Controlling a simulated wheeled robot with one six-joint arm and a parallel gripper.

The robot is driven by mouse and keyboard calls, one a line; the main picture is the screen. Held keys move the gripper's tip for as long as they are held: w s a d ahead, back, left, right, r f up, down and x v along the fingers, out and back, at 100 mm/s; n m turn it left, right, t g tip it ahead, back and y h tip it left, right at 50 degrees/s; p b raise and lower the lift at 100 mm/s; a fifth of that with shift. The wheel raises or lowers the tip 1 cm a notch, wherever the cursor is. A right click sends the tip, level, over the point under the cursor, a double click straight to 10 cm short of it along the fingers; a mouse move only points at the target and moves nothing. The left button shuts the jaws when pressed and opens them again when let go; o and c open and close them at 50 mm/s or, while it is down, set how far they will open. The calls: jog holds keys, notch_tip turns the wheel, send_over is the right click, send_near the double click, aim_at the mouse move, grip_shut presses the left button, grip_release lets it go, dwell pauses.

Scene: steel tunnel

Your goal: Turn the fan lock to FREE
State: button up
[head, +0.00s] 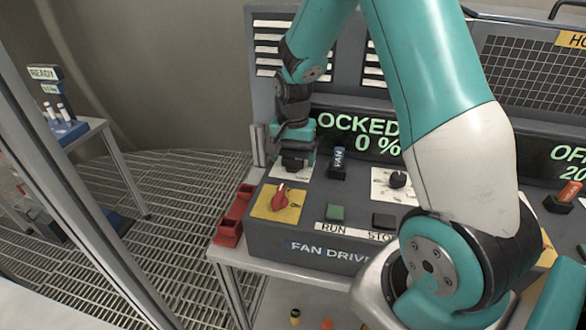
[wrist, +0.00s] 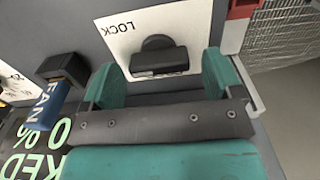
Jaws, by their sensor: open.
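The fan lock (wrist: 158,60) is a dark knob on a white plate (wrist: 125,28) marked LOCK, upside down in the wrist view. Its flat grip runs across the picture. My gripper (wrist: 163,76) is open, with one teal finger to the left and one to the right of the knob. I see gaps at both ends; contact is not visible. In the head view my gripper (head: 296,160) points down over this plate (head: 291,174) and mostly hides the knob. The display (head: 375,133) behind reads "OCKED 0 %", its left end hidden.
A FAN-tagged block (head: 338,166) stands right of my gripper. A red knob (head: 279,198) on a yellow plate sits in front, with a green RUN button (head: 335,212) and another dial (head: 398,180) to the right.

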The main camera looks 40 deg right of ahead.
jog(key=shift+f, duration=0.25)
jog(key=shift+c, duration=0.2)
jog(key=c, duration=0.9)
jog(key=shift+n, duration=0.3)
jog(key=n, duration=0.3)
jog(key=shift+a+n, duration=0.1)
jog(key=shift+n, duration=0.2)
jog(key=n, duration=0.4)
jog(key=shift+w+a+n+b, duration=0.1)
jog(key=shift+n+b, duration=0.2)
jog(key=n, duration=0.4)
jog(key=shift+a, duration=0.1)
jog(key=n, duration=0.5)
jog(key=shift+a, duration=0.1)
